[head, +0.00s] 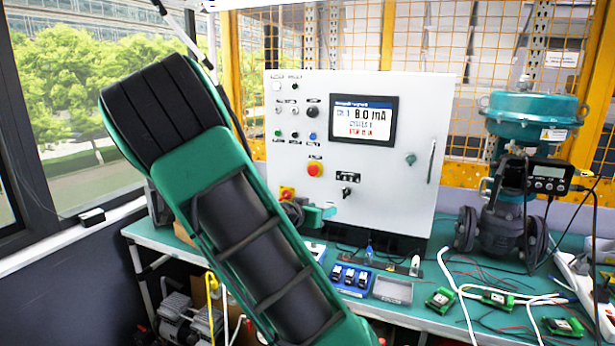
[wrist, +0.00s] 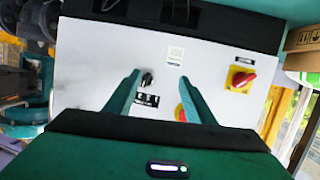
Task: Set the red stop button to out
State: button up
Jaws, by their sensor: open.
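A red rotary switch (wrist: 240,78) on a yellow plate and a black selector switch (wrist: 147,80) are close by. The display (head: 363,119) reads 8.0 mA; its red line is unclear. A teal valve (head: 520,150) stands right. Small parts and cables lie on the bench (head: 400,310).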

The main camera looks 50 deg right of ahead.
aim_at(311, 172)
jog(key=w+a+r+n+t+h, duration=0.1)
jog(key=w+a+r+t+h, duration=0.2)
jog(key=w+r, duration=0.45)
jog(key=shift+t+y, duration=0.3)
jog(key=shift+t, duration=0.1)
jog(key=x, duration=1)
jog(key=shift+s+d+f, duration=0.1)
jog(key=shift+s+d, duration=0.15)
jog(key=shift+s, duration=0.15)
